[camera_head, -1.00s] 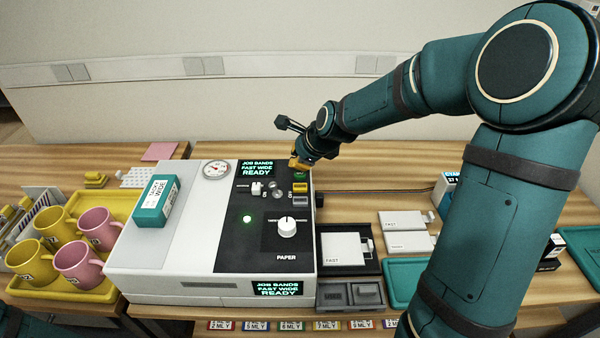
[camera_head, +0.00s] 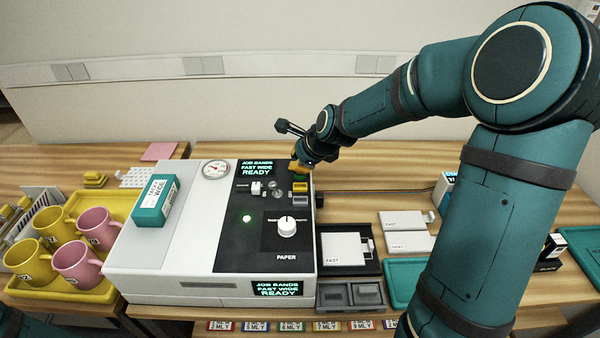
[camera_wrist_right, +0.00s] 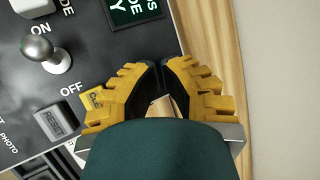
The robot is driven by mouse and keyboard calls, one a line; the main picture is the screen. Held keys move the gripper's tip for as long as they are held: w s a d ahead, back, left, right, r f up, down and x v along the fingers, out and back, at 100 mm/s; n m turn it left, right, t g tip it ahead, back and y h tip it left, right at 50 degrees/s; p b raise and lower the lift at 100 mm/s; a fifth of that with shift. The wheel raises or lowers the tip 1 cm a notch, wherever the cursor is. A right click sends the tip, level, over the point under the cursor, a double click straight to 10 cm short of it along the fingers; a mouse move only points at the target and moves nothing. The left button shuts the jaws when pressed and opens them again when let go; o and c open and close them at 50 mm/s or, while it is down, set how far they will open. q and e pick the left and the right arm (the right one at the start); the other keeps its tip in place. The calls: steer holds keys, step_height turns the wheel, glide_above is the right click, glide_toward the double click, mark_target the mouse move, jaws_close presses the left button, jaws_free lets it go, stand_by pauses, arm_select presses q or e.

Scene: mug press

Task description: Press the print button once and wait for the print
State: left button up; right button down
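The press (camera_head: 215,284) is a white box with a black control panel (camera_head: 238,204). Its upper screen (camera_head: 257,168) and front screen (camera_head: 277,288) both end in READY. A green button (camera_head: 299,177) sits at the panel's top right, partly hidden by my right gripper; I cannot read its label. My right gripper (camera_head: 299,167) is directly over it, fingers pointing down; contact cannot be told. In the right wrist view the yellow fingers (camera_wrist_right: 162,82) are together with nothing held, and hide what lies beneath them. My left gripper is not in view.
Below the green button are a yellow button (camera_head: 300,187) and a grey reset button (camera_wrist_right: 56,122). A metal switch lever (camera_wrist_right: 38,48) stands nearby. A teal box (camera_head: 156,201) lies on the press. Mugs fill a yellow tray (camera_head: 104,293) at left. Plates lie at right.

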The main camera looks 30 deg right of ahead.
steer(key=shift+f, duration=0.4)
stand_by(0.6)
steer(key=shift+r+p, duration=0.8)
steer(key=shift+r, duration=0.15)
step_height(320, 180, up, 5)
steer(key=p, duration=0.5)
stand_by(0.6)
